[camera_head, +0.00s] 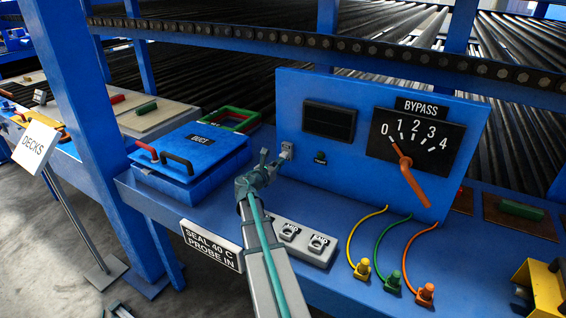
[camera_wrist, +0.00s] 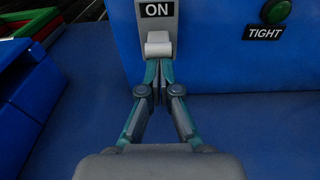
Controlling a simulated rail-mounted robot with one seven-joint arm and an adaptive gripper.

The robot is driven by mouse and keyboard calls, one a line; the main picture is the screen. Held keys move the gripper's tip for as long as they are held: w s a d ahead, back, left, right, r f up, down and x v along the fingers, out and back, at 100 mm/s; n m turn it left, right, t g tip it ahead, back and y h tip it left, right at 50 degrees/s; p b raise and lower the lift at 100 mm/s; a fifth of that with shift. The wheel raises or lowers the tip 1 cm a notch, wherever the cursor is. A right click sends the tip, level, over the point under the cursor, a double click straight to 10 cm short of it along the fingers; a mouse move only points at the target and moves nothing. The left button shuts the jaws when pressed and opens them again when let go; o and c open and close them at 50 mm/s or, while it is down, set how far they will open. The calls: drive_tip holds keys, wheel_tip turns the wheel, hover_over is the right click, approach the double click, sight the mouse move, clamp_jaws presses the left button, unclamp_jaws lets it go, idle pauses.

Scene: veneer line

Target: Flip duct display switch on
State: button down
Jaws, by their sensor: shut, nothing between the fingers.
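The switch (camera_head: 287,147) is a small grey plate at the lower left of the upright blue panel. In the wrist view, its plate (camera_wrist: 156,15) bears an "ON" label at the top, with a pale lever (camera_wrist: 158,43) below it. My gripper (camera_head: 268,157) is in front of the switch. In the wrist view my gripper (camera_wrist: 158,66) is shut and empty, its fingertips right under the lever; I cannot tell whether they touch it. The fingers hide the plate's lower part. The display (camera_head: 329,121) on the panel above is dark.
A green button (camera_wrist: 277,10) labelled "TIGHT" is right of the switch. The bypass dial (camera_head: 416,140) has an orange pointer. A blue "DUCT" box (camera_head: 195,150) stands left. A grey button strip (camera_head: 304,242) and several coloured cabled plugs (camera_head: 393,282) lie in front.

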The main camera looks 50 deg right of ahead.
drive_tip(key=s+a+r+p, duration=0.1)
drive_tip(key=a+r+p, duration=0.4)
drive_tip(key=a+r, duration=0.2)
drive_tip(key=shift+s+a, duration=0.3)
drive_tip(key=shift+a, duration=0.1)
idle(0.3)
drive_tip(key=shift+r, duration=0.1)
